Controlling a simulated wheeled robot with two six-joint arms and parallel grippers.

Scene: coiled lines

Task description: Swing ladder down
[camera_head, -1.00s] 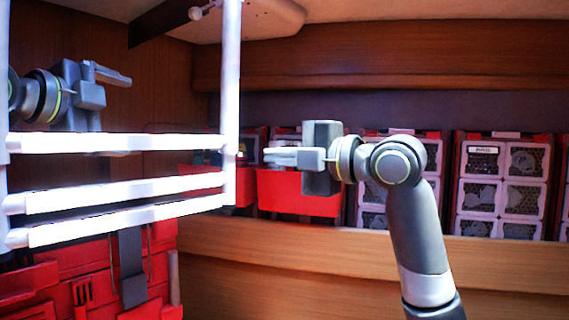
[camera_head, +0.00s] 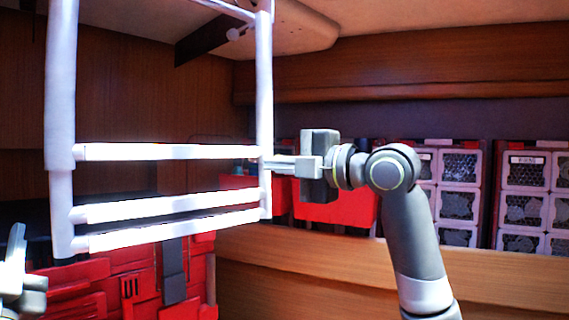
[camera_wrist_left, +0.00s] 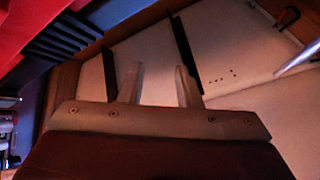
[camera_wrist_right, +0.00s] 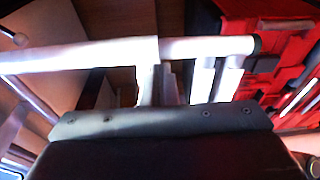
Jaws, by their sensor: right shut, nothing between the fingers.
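The white ladder (camera_head: 168,151) hangs at the left of the head view, with two side rails and several rungs near its lower end. My right gripper (camera_head: 272,165) is shut and empty, its fingertips at the ladder's right rail; I cannot tell whether they touch it. In the right wrist view the ladder (camera_wrist_right: 90,56) crosses just beyond the fingertips (camera_wrist_right: 160,85). My left gripper (camera_head: 15,285) is at the lower left of the head view, apart from the ladder. In the left wrist view its fingers (camera_wrist_left: 161,85) are spread, with nothing between them.
Red panels with tools (camera_head: 100,295) are below the ladder. A red bin (camera_head: 335,208) is behind my right gripper, and white-framed mesh crates (camera_head: 525,190) line the shelf at right. A wooden ledge (camera_head: 300,255) runs below them.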

